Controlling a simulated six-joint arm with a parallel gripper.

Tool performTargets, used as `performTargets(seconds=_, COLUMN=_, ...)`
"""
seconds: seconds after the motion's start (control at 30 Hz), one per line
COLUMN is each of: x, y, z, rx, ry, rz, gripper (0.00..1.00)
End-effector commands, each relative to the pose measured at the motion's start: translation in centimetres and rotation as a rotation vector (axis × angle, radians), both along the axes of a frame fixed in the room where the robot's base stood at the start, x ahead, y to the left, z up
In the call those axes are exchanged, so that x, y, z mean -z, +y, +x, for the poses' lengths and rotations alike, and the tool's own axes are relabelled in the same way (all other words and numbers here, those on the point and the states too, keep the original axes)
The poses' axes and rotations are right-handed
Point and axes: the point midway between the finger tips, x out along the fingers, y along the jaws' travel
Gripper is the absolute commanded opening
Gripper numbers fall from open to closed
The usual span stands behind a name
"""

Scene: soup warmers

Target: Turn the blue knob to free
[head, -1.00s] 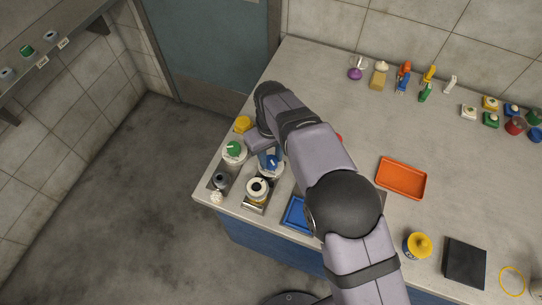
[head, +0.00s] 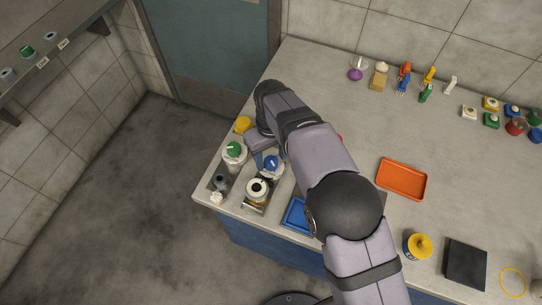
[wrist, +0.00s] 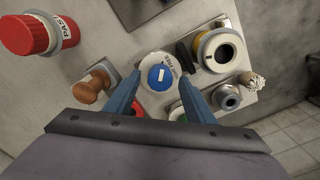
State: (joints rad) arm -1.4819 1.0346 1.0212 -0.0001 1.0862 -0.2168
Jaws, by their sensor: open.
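The blue knob (head: 271,163) sits on a round white dial at the front left of the counter. In the wrist view the blue knob (wrist: 160,77) carries a short white mark, and the dial (wrist: 151,58) has small dark lettering around its rim, hard to read. My gripper (wrist: 159,84) is open, with one blue finger on each side of the knob and a gap showing on both sides. In the head view my gripper (head: 269,155) is over the knob, partly hidden by my own arm.
Close around are a green-knobbed warmer (head: 234,149), a yellow-topped item (head: 242,124), a cream-lidded pot (head: 257,189) and a small dark pot (head: 220,181). A blue tray (head: 297,215) and an orange tray (head: 401,178) lie to the right.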

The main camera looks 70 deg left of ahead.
Motion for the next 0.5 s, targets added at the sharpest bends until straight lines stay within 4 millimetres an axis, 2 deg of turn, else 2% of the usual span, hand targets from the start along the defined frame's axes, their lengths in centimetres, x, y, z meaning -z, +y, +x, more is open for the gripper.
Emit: performTargets(seconds=0.5, x=-6.2, y=0.1, z=0.0, rx=-0.001, ry=0.0, rz=0.005, gripper=0.49)
